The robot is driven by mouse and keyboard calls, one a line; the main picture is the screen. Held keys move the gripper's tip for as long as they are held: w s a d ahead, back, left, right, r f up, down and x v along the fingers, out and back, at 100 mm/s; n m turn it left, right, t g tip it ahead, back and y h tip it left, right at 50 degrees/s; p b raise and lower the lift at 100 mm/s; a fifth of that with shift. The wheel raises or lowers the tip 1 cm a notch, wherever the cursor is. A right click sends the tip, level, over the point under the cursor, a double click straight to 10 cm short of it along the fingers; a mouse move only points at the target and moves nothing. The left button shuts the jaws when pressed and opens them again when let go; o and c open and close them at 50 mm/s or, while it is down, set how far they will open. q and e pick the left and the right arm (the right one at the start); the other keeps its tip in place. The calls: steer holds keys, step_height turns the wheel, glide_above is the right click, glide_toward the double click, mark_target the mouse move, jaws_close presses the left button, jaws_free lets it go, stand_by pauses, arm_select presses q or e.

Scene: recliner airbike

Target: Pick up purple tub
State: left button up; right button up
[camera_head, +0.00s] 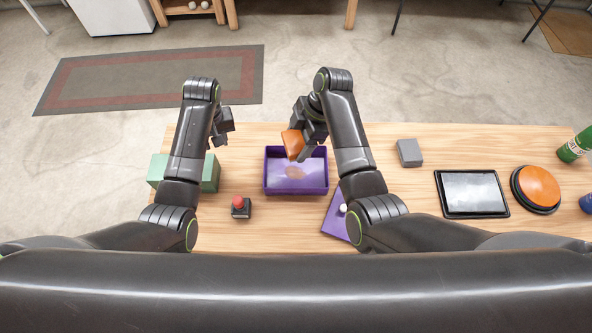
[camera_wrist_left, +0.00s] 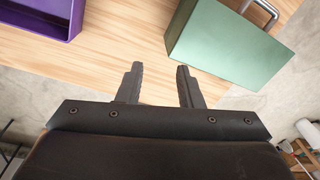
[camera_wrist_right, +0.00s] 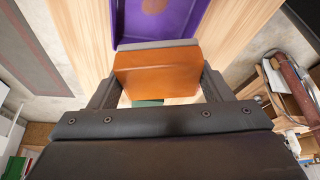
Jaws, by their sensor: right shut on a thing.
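The purple tub (camera_head: 296,189) is an open rectangular box standing on the table near the middle. Part of it shows at the upper left of the left wrist view (camera_wrist_left: 72,30) and at the top of the right wrist view (camera_wrist_right: 185,24). My right gripper (camera_head: 304,143) is over the tub's far side, shut on an orange block (camera_wrist_right: 157,78) with a grey edge. The block (camera_head: 292,144) is held between both fingers above the tub. My left gripper (camera_wrist_left: 160,82) is open and empty, left of the tub, near a green case (camera_wrist_left: 230,45).
The green case (camera_head: 210,174) stands at the table's left. A red-knobbed joystick (camera_head: 240,207) is in front of the tub's left. A purple panel (camera_head: 335,220), grey block (camera_head: 409,152), black tablet (camera_head: 472,193), orange button (camera_head: 539,187) and green bottle (camera_head: 573,149) lie to the right.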

arm_select(q)
steer(key=d+r+m+g+h, duration=0.1)
steer(key=d+m+h, duration=0.2)
steer(key=d, duration=0.7)
steer(key=s+f, duration=0.1)
steer(key=f, duration=0.2)
steer(key=d+f, duration=0.1)
steer(key=f, duration=0.2)
steer(key=s+f, duration=0.1)
steer(key=f, duration=0.2)
steer(key=shift+s+d+f, duration=0.35)
steer(key=shift+f, duration=0.05)
steer(key=shift+d+f, duration=0.15)
steer(key=shift+f, duration=0.7)
steer(key=shift+c, duration=0.3)
jaws_close()
